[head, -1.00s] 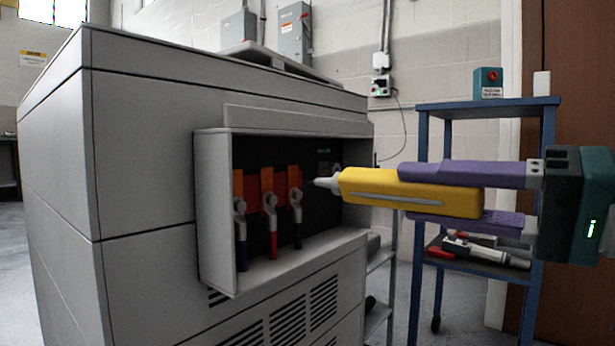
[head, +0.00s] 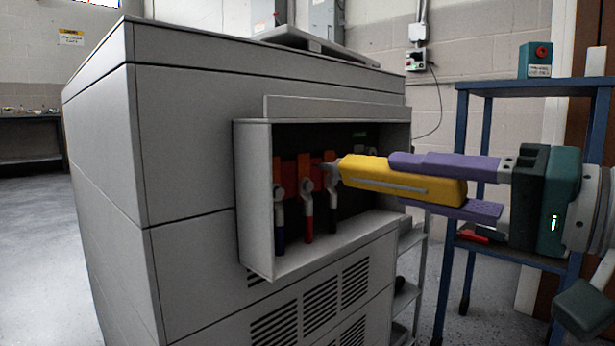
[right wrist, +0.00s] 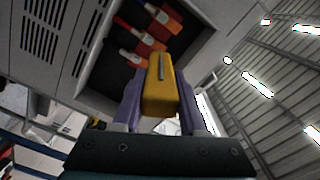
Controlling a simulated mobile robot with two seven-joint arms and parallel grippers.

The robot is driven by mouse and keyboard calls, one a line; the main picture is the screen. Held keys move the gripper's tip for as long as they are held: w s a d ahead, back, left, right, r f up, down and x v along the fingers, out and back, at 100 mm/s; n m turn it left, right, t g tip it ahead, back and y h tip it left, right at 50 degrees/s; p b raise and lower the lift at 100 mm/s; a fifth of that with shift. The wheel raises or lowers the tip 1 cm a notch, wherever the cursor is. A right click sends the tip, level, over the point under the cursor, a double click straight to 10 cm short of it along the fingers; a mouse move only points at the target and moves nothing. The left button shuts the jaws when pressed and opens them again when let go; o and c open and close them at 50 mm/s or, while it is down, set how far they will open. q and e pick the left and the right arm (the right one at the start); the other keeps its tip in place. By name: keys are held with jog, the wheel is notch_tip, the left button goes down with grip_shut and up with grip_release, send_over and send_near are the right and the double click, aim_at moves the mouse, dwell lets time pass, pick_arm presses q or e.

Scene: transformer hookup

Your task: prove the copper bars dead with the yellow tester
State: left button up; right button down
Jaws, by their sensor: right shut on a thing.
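The yellow tester (head: 400,181) lies roughly level between the purple fingers of my right gripper (head: 402,182), which is shut on it. Its grey tip points left into the open grey box. Three orange copper bars hang there: the left bar (head: 280,176), the middle bar (head: 304,172) and the right bar (head: 329,157). The tip overlaps the right bar in the head view; I cannot tell whether it touches. In the right wrist view the tester (right wrist: 160,88) hides its own tip and the bars (right wrist: 155,50) show beyond it. My left gripper is not in view.
Cables with grey lugs hang below the bars, the right one dark (head: 332,215). The box (head: 256,205) has side walls close around the bars. A blue shelf cart (head: 475,170) stands at the right, with a teal box (head: 537,60) with a red button on top.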

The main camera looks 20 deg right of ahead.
aim_at(464, 193)
jog(key=shift+w+a, duration=0.15)
jog(key=shift+w, duration=0.35)
dwell(0.7)
jog(key=shift+w+p, duration=0.1)
jog(key=shift+p, duration=0.25)
dwell(0.4)
jog(key=shift+s+f+b, duration=0.1)
jog(key=shift+s+b, duration=0.25)
jog(key=shift+s, duration=0.1)
jog(key=shift+b+v, duration=1.15)
jog(key=shift+v, duration=1.2)
jog(key=shift+s+d+b, duration=0.3)
jog(key=shift+s+d, duration=0.05)
jog(key=shift+s, duration=0.3)
